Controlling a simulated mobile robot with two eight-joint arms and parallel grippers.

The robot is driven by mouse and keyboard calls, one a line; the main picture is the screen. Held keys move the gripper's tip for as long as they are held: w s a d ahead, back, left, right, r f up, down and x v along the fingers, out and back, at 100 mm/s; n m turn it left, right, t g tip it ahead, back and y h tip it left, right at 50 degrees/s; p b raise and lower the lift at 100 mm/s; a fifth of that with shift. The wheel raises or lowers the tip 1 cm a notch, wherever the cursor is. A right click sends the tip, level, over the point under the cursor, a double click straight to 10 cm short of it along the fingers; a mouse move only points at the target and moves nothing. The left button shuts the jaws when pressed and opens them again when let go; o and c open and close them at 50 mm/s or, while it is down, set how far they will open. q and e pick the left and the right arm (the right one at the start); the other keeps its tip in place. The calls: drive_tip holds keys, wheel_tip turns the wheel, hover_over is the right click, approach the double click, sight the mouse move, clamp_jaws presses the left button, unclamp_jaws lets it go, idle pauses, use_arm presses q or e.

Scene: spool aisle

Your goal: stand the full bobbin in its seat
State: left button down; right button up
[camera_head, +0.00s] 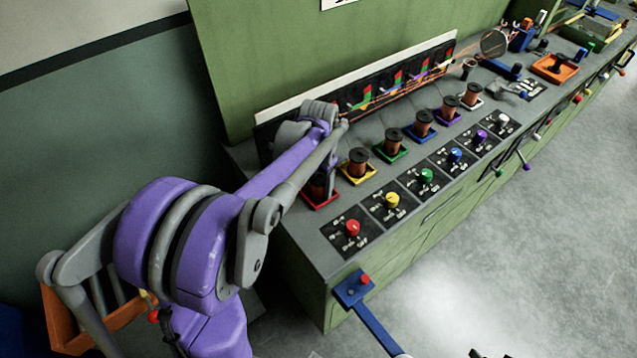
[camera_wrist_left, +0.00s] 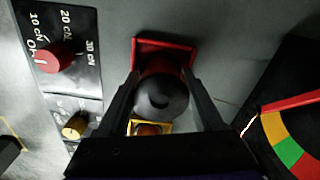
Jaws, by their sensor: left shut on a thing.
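My left gripper (camera_wrist_left: 163,78) is shut on a bobbin (camera_wrist_left: 162,98), one dark finger on each side of its black flange. The bobbin is over or in the red-rimmed seat (camera_wrist_left: 165,41) at the near end of the bench; I cannot tell whether it touches the bottom. In the head view the bobbin (camera_head: 318,186) shows partly below my purple left arm, with the red seat (camera_head: 321,205) around its foot. It looks about upright. My right gripper is not clearly shown; only small dark shapes appear at the bottom edge of the head view.
Several copper bobbins stand in coloured seats along the bench, the nearest in the yellow seat (camera_head: 356,177). Dial panels, the nearest with a red knob (camera_head: 352,227), line the front. Black gauge panels (camera_head: 365,95) stand behind. A blue bracket (camera_head: 353,288) juts from the bench front.

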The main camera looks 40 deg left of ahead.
sight(320, 180)
use_arm(q)
drive_tip(key=shift+f, duration=0.2)
drive_tip(key=shift+c, duration=0.2)
unclamp_jaws()
drive_tip(key=shift+r, duration=0.55)
wheel_tip(320, 180, up, 11)
drive_tip(key=shift+r+p, duration=0.1)
drive_tip(key=shift+p, duration=0.4)
drive_tip(key=shift+s+d, duration=0.25)
drive_tip(key=shift+d, duration=0.1)
drive_tip(key=s+d+f+t, duration=0.1)
drive_tip(key=s+d+f, duration=0.2)
drive_tip(key=s+d, duration=0.1)
drive_tip(key=s+d+f+t, duration=0.2)
drive_tip(key=s+d+f, duration=0.1)
drive_tip(key=s+d, duration=0.2)
drive_tip(key=s+d+f+t, duration=0.2)
drive_tip(key=s+d+f, duration=0.1)
drive_tip(key=s+d, duration=0.2)
drive_tip(key=shift+d+f, duration=0.25)
